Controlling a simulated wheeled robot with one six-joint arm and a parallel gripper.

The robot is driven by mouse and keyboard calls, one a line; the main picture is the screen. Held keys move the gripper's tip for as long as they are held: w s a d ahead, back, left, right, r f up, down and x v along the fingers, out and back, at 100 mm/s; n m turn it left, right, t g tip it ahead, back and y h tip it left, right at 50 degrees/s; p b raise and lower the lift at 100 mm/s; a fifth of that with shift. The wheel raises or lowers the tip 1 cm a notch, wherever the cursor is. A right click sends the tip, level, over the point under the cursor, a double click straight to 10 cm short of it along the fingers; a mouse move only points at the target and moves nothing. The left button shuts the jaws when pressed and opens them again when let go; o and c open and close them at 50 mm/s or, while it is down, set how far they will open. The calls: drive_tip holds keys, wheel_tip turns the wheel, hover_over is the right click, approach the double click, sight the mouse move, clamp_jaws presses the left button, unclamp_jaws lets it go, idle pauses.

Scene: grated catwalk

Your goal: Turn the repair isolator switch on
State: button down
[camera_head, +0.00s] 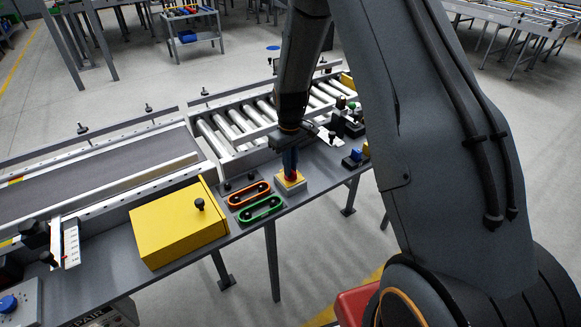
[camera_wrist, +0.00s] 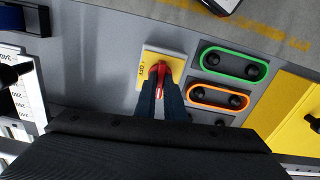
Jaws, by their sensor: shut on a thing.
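The isolator switch is a yellow plate (camera_head: 287,185) on a pale box, with a red handle (camera_head: 291,178) in its middle. It stands on the grey bench top near the front edge. In the wrist view the yellow plate (camera_wrist: 173,62) shows with dark lettering at its left, which appears to read OFF, rotated. My gripper (camera_head: 290,168) points down over the switch. In the wrist view its dark fingers (camera_wrist: 162,87) are shut on the red handle (camera_wrist: 161,70), one on each side. The handle points roughly up and down in that view. Its lower part is hidden between the fingers.
An orange-rimmed control (camera_head: 249,194) and a green-rimmed one (camera_head: 261,209) sit left of the switch. A yellow box (camera_head: 178,222) with a black knob stands further left. Small dark devices (camera_head: 354,159) are to the right. A roller conveyor (camera_head: 232,130) runs behind.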

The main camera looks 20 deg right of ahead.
drive_tip(key=shift+m, duration=0.6)
drive_tip(key=c, duration=1.8)
unclamp_jaws()
drive_tip(key=shift+c, duration=0.2)
drive_tip(key=shift+r, duration=0.15)
wheel_tip(320, 180, up, 7)
drive_tip(key=shift+r+b, duration=0.1)
drive_tip(key=shift+b, duration=0.85)
drive_tip(key=shift+r, duration=0.2)
